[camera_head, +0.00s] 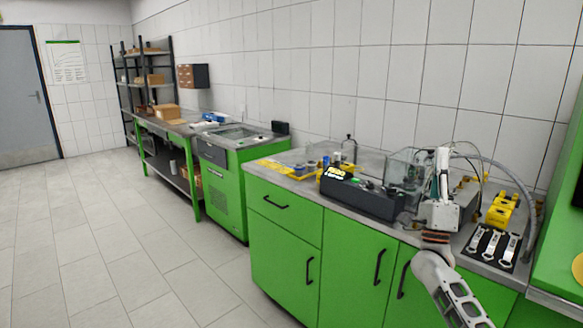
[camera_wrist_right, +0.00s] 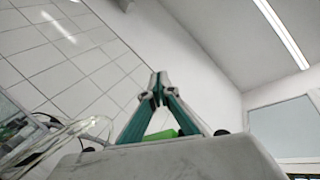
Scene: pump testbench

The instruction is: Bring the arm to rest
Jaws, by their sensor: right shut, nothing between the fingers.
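My right arm (camera_head: 455,293) comes in from the bottom right and rises in front of the green bench. My right gripper (camera_head: 443,158) points upward above the worktop at the right part of the bench. In the right wrist view its two green-sided fingers (camera_wrist_right: 158,88) meet at the tips, shut with nothing between them. My left gripper and arm do not show in either view.
The green bench (camera_head: 284,241) carries a black device with a yellow display (camera_head: 360,193), a clear tank (camera_head: 401,169) and a grey hose (camera_head: 513,178). Yellow parts (camera_head: 502,208) and a black mat with wrenches (camera_head: 484,251) lie right of the gripper. The floor at left is clear.

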